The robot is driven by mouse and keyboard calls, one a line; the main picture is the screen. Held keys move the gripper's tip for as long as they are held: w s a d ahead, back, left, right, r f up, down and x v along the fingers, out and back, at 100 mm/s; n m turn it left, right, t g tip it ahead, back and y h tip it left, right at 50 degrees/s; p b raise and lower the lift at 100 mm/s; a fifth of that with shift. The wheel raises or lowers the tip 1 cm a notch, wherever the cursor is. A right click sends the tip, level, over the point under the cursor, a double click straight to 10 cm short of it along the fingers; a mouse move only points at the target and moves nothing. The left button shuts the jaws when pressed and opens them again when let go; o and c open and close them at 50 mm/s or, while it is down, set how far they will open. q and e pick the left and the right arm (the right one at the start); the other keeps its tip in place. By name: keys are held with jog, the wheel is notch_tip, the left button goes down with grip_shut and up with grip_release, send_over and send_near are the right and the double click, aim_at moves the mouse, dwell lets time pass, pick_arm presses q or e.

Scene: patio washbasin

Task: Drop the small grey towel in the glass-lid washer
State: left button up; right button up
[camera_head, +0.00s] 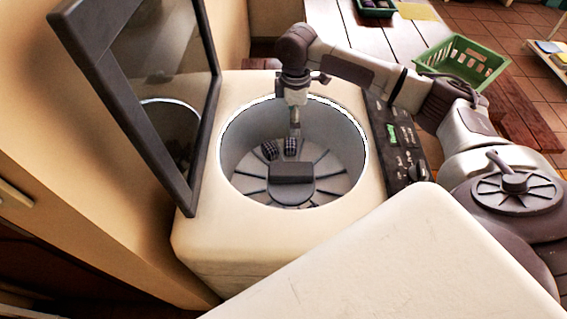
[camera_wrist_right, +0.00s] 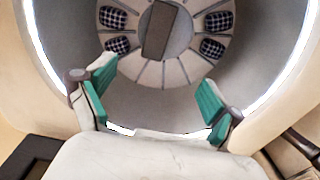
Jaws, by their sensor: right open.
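The washer (camera_head: 205,245) stands with its dark-framed glass lid (camera_head: 133,95) raised on the left. Its round drum (camera_head: 345,150) is open at the top. A dark grey flat rectangular piece lies on the hub at the drum bottom (camera_head: 292,172); it looks like the small grey towel, and it also shows in the right wrist view (camera_wrist_right: 157,30). My right gripper (camera_head: 295,128) points down into the drum mouth, above and apart from that piece. In the right wrist view its green-padded fingers (camera_wrist_right: 158,88) are spread with nothing between them. My left gripper is out of view.
Dark checkered patches (camera_head: 291,147) show on the drum bottom around the hub. The control panel (camera_head: 395,140) runs along the washer's right side. A green basket (camera_head: 462,62) stands beyond my right arm, near a wooden table (camera_head: 345,30). A wall borders the left.

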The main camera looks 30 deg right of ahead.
notch_tip(320, 180, up, 6)
jog(key=shift+f, duration=0.2)
dwell(0.3)
